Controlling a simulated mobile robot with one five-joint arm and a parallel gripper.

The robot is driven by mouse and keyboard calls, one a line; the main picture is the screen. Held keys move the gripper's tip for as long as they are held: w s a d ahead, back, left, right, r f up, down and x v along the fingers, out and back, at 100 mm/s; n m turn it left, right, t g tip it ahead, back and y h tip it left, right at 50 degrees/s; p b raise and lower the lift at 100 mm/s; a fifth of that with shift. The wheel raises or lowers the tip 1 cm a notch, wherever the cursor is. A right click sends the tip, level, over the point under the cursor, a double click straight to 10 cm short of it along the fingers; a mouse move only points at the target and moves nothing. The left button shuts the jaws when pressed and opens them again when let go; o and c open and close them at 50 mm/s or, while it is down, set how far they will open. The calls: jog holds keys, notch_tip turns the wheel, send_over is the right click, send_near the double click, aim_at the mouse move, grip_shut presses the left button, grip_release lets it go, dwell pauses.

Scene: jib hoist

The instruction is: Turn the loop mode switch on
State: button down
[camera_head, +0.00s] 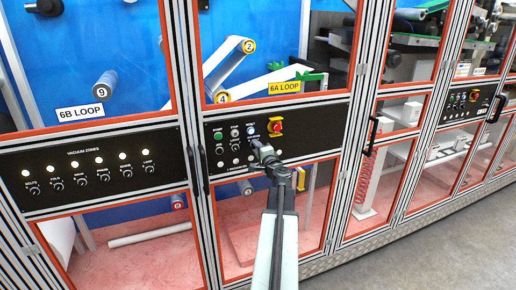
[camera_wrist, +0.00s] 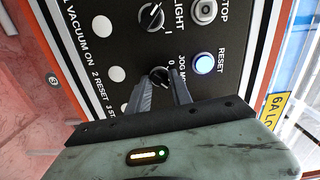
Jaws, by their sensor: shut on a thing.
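A black control panel (camera_head: 325,112) with buttons and switches is set in the machine front under the yellow "6A LOOP" sign. My gripper (camera_head: 264,150) is at this panel; in the wrist view my gripper (camera_wrist: 162,80) has its two fingers around a black rotary switch (camera_wrist: 160,73). The fingers are shut on it. The label beside it reads "JOG M..." and is partly hidden; a "0" shows near the switch. I cannot read a loop mode label, and the switch's full position is hidden by the fingers.
A lit blue-white RESET button (camera_wrist: 203,64) is close right of the fingers. A LIGHT switch (camera_wrist: 151,17) and STOP button (camera_wrist: 205,10) are farther up. A red emergency stop (camera_head: 276,126) is near my gripper. The vacuum zones panel (camera_head: 60,178) is at left.

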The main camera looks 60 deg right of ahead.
jog(key=shift+s+d+m, duration=0.1)
jog(key=shift+m, duration=0.5)
jog(key=c, duration=1.4)
grip_release()
jog(key=shift+o, duration=1)
jog(key=shift+d+f, duration=0.15)
jog(key=v, duration=0.8)
